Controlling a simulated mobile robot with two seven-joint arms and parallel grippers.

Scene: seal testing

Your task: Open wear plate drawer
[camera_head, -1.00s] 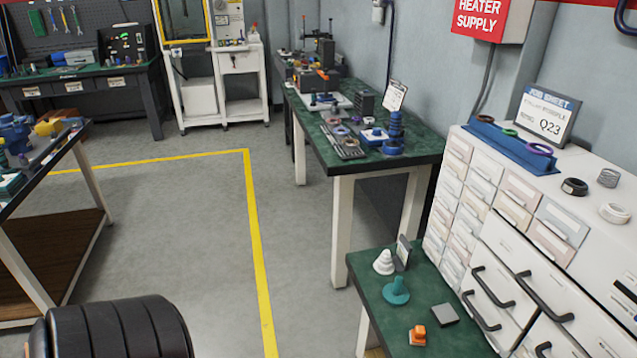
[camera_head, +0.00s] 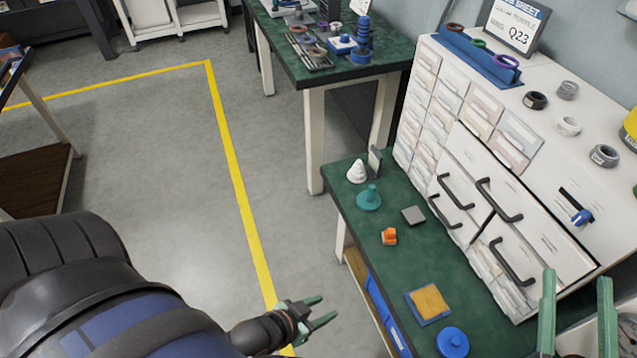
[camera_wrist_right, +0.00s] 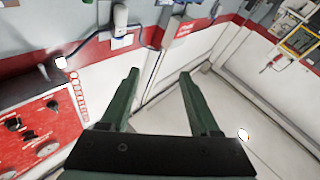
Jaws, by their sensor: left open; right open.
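A white cabinet (camera_head: 553,182) stands at the right of the head view. Its front has several small drawers (camera_head: 516,128) in pale colours and larger white drawers with black bar handles (camera_head: 499,201). All the drawers look shut. I cannot read which is the wear plate drawer. My left gripper (camera_head: 318,311) is open and empty, over the floor left of the green bench. My right gripper (camera_head: 577,275) is open and empty at the lower right, in front of the cabinet in the picture, apart from the handles. It also shows open in the right wrist view (camera_wrist_right: 160,74), facing walls.
The green bench (camera_head: 385,275) below the cabinet holds a white cone (camera_head: 357,170), teal piece (camera_head: 369,198), orange piece (camera_head: 389,236), grey block (camera_head: 413,216), tan plate (camera_head: 429,301) and blue disc (camera_head: 453,342). Rings lie on the cabinet top.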

